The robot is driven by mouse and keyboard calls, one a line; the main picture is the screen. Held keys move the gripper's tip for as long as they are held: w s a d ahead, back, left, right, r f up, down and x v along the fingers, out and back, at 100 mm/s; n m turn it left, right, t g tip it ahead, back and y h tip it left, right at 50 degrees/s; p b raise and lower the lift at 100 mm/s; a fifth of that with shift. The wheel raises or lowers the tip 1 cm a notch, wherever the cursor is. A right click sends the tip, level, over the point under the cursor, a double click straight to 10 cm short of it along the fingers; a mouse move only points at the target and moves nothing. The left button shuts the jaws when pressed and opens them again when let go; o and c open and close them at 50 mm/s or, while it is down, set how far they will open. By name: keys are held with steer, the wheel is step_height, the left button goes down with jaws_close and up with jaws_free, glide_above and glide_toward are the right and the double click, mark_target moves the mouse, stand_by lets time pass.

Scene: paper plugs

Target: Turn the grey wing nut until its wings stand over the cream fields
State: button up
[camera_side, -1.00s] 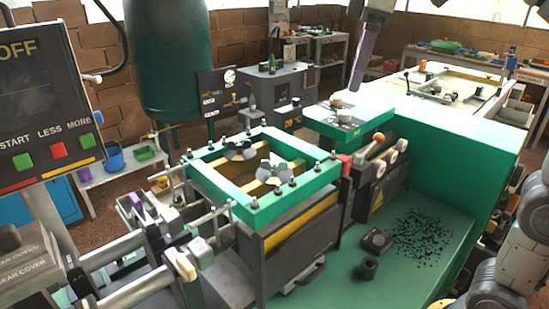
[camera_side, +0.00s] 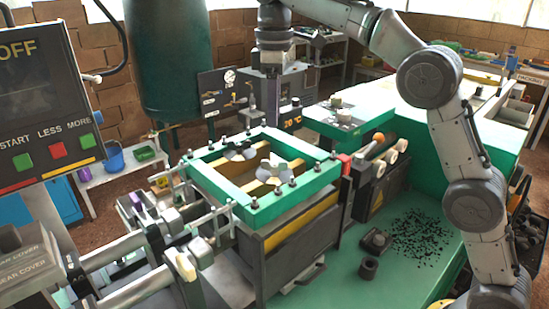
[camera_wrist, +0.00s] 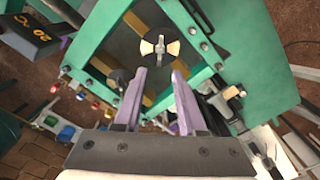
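The grey wing nut (camera_wrist: 160,46) sits on a round disc with cream and dark fields, inside the green frame (camera_wrist: 103,35). In the wrist view its wings run up and down over the dark fields, and the cream fields (camera_wrist: 174,48) lie left and right. In the side view two winged round pieces show in the frame, a nearer one (camera_side: 272,170) and a farther one (camera_side: 240,152). My gripper (camera_wrist: 160,73) is open and empty, its purple fingers apart. In the side view it hangs above and behind the frame. A second round piece (camera_wrist: 121,77) is partly hidden by the left finger.
Bolts stand up around the green frame's rim. A green block with knobs (camera_side: 343,115) stands right of it, and metal rods (camera_side: 130,290) lie at front left. A small black ring (camera_side: 368,268) and dark crumbs (camera_side: 425,232) lie on the green surface.

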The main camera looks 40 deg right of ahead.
mark_target(274, 166)
step_height(274, 166, down, 12)
steer(key=shift+r, duration=0.25)
stand_by(0.3)
jaws_close()
